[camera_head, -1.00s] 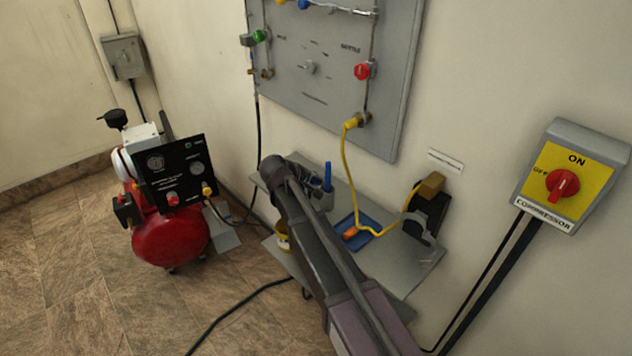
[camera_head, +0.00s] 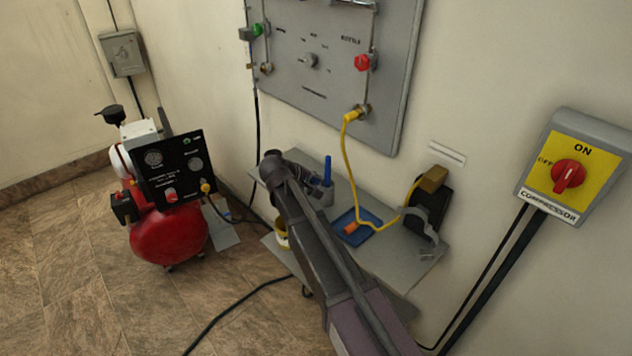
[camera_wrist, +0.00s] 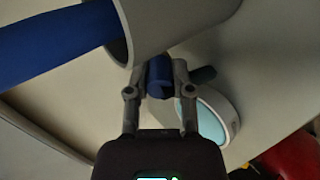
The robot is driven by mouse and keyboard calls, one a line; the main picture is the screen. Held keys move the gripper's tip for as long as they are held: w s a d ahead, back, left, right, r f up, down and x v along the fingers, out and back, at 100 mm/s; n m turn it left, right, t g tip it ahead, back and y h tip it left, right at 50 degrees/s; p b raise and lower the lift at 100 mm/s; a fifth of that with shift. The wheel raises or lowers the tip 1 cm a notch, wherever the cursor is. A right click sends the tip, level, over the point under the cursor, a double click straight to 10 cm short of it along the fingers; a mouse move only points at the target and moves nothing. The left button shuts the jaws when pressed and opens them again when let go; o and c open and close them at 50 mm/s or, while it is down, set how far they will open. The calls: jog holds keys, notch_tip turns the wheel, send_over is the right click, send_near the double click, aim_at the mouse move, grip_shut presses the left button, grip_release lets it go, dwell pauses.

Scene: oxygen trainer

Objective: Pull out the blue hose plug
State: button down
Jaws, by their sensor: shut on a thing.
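In the wrist view, a small blue cylinder, the blue hose plug (camera_wrist: 159,78), sits between the two fingertips of my gripper (camera_wrist: 160,68). The fingers touch it from both sides and are shut on it. Just beyond it is the rim of a grey cup-like holder (camera_wrist: 175,25) with a large blue rod (camera_wrist: 50,48) inside. Whether the plug is still seated in something is hidden from view.
A grey shelf (camera_head: 400,270) carries a blue tray (camera_head: 372,219) with a yellow hose (camera_head: 346,160) passing over it. A blue rod (camera_head: 327,170) stands upright in a holder. A red compressor (camera_head: 168,236) stands on the floor at left. A round pale-blue-faced item (camera_wrist: 208,117) is close to my right finger.

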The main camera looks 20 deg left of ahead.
jog(key=shift+f+b, duration=0.3)
jog(key=shift+f, duration=0.05)
jog(key=shift+c, duration=2.1)
grip_release()
